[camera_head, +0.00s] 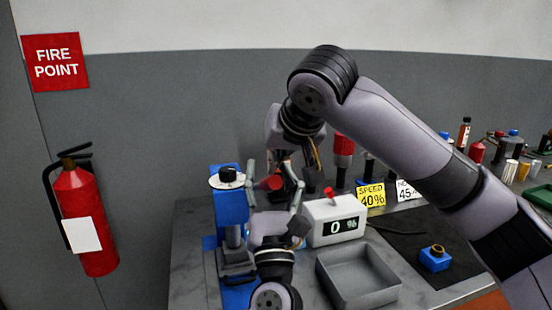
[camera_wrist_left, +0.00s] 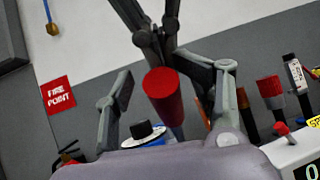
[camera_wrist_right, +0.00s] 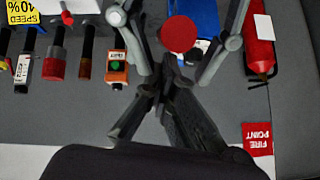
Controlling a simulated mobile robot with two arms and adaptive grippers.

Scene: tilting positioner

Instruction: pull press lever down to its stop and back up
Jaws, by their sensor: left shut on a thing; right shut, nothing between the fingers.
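The press (camera_head: 230,208) is a blue column with a white disc and black knob on top, at the left end of the bench. Its lever has a red cylindrical grip (camera_head: 268,183), pointing toward me; the grip also shows in the left wrist view (camera_wrist_left: 166,92) and end-on in the right wrist view (camera_wrist_right: 178,34). My left gripper (camera_head: 274,176) comes up from below, its fingers on either side of the grip, shut on it. My right gripper (camera_wrist_right: 168,88) is shut and empty close by the grip; in the head view it is partly hidden behind its arm.
A white box (camera_head: 333,220) with a red-tipped switch reads 0 %. A grey tray (camera_head: 358,285) lies in front of it, and a blue block (camera_head: 435,258) lies on a dark mat. Bottles and tools line the back. A fire extinguisher (camera_head: 85,220) hangs at left.

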